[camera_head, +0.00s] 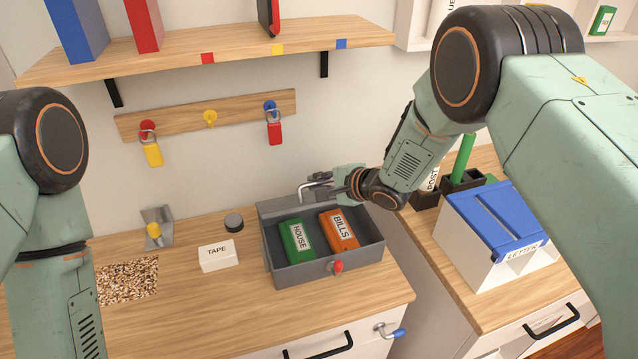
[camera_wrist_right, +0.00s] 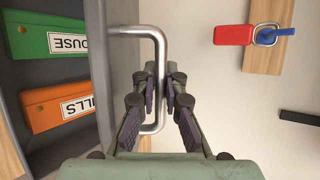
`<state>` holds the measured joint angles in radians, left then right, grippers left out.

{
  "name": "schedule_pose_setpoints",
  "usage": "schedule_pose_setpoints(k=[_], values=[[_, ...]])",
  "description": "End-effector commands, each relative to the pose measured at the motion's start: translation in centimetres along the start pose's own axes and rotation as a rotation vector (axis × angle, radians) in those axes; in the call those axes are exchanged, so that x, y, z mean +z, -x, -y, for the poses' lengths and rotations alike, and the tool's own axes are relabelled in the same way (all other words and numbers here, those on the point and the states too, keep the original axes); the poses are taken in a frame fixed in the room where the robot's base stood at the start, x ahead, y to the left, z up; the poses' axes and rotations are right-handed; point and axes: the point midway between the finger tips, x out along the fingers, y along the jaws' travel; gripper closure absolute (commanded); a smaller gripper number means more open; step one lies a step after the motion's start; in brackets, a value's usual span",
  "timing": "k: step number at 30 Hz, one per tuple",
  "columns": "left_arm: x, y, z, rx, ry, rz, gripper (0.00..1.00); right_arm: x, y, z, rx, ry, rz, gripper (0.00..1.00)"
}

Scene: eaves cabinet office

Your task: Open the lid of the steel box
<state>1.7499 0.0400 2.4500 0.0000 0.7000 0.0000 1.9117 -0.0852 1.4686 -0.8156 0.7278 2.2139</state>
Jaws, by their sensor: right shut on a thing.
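The grey steel box (camera_head: 300,274) stands on the wooden worktop with its lid (camera_head: 275,209) raised at the back, so its inside shows. A green block marked HOUSE (camera_head: 297,242) and an orange block marked BILLS (camera_head: 340,230) lie in it. My right gripper (camera_head: 338,184) is shut on the bent metal handle (camera_head: 313,186) of the lid. In the right wrist view the handle (camera_wrist_right: 158,50) passes between its fingers (camera_wrist_right: 163,88), with the lid (camera_wrist_right: 97,60) edge-on beside it. The left arm comes in at the left; its gripper is out of view.
A blue-lidded LETTER box (camera_head: 490,225) is at the right. A shelf (camera_head: 220,55) and a padlock rack (camera_head: 240,110) are on the wall behind.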

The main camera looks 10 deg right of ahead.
Motion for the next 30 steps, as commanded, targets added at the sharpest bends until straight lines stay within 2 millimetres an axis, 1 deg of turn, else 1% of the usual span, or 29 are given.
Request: schedule_pose_setpoints(k=[1,8,9,12,20,23,26,30], values=[[0.0,0.0,0.0,0.000,0.000,0.000,0.60,-0.1,0.0,0.5,-0.009,-0.002,-0.002,1.00],[0.0,0.0,0.0,0.000,0.000,0.000,0.60,-0.1,0.0,0.5,-0.010,-0.002,-0.002,1.00],[0.0,0.0,0.0,0.000,0.000,0.000,0.60,-0.1,0.0,0.5,-0.010,-0.002,-0.002,0.88],[0.0,0.0,0.0,0.000,0.000,0.000,0.60,-0.1,0.0,0.4,-0.009,-0.001,-0.002,0.79],[0.0,0.0,0.0,0.000,0.000,0.000,0.60,-0.1,0.0,0.2,-0.004,-0.001,-0.001,0.79],[0.0,0.0,0.0,0.000,0.000,0.000,0.60,-0.1,0.3,0.2,-0.004,-0.001,-0.001,0.79],[0.0,0.0,0.0,0.000,0.000,0.000,0.60,-0.1,1.2,0.2,-0.003,-0.002,-0.002,0.79],[0.0,0.0,0.0,0.000,0.000,0.000,0.60,-0.1,3.5,0.2,-0.004,-0.003,-0.003,0.79]])
